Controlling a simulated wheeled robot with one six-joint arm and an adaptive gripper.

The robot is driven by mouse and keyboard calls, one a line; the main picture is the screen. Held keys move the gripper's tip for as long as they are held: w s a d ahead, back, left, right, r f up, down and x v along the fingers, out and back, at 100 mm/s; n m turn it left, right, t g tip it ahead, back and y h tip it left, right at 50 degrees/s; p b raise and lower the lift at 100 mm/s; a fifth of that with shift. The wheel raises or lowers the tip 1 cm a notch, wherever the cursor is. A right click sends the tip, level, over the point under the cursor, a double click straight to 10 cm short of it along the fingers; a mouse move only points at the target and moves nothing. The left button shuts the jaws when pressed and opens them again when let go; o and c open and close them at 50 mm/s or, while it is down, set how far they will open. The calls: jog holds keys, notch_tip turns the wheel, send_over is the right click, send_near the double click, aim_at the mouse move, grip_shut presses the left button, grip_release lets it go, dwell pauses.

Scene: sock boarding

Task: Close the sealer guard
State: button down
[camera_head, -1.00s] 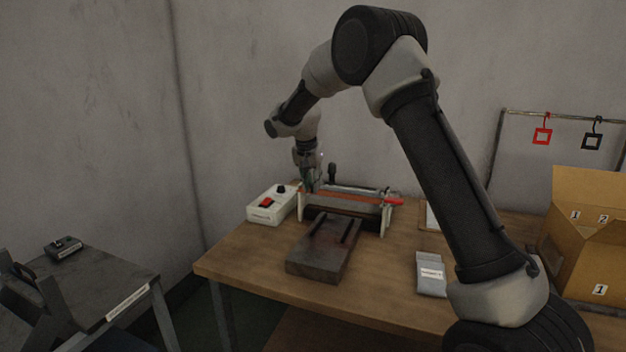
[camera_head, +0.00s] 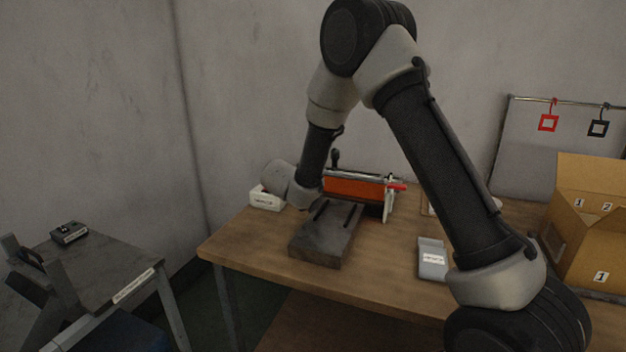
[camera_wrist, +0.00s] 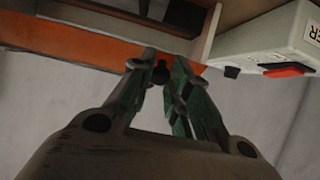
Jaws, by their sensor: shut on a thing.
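The sealer guard (camera_head: 352,188) is an orange panel on the sealer. In the head view it shows as a wide upright orange face under a grey bar, partly hidden by my arm on the left. In the wrist view the orange guard (camera_wrist: 85,45) runs along the upper left. My gripper (camera_wrist: 160,68) has green-lined fingers closed around a small dark knob at the guard's right end. In the head view my gripper is hidden behind my wrist. The sealer's pale side plate (camera_head: 389,207) stands at the right.
A white control box (camera_head: 266,198) with a red switch (camera_wrist: 287,71) stands left of the sealer. A dark grey block (camera_head: 322,243) lies in front. A grey packet (camera_head: 432,258) and a cardboard box (camera_head: 585,235) are further right. The table front (camera_head: 270,260) is clear.

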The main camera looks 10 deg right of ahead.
jog(key=shift+f+t+h, duration=0.6)
jog(key=shift+f+t, duration=0.2)
jog(key=shift+t, duration=0.1)
jog(key=shift+d, duration=0.1)
jog(key=c, duration=1.3)
grip_release()
jog(key=shift+w, duration=0.1)
jog(key=shift+r, duration=0.1)
jog(key=v, duration=1.2)
jog(key=shift+f, duration=0.2)
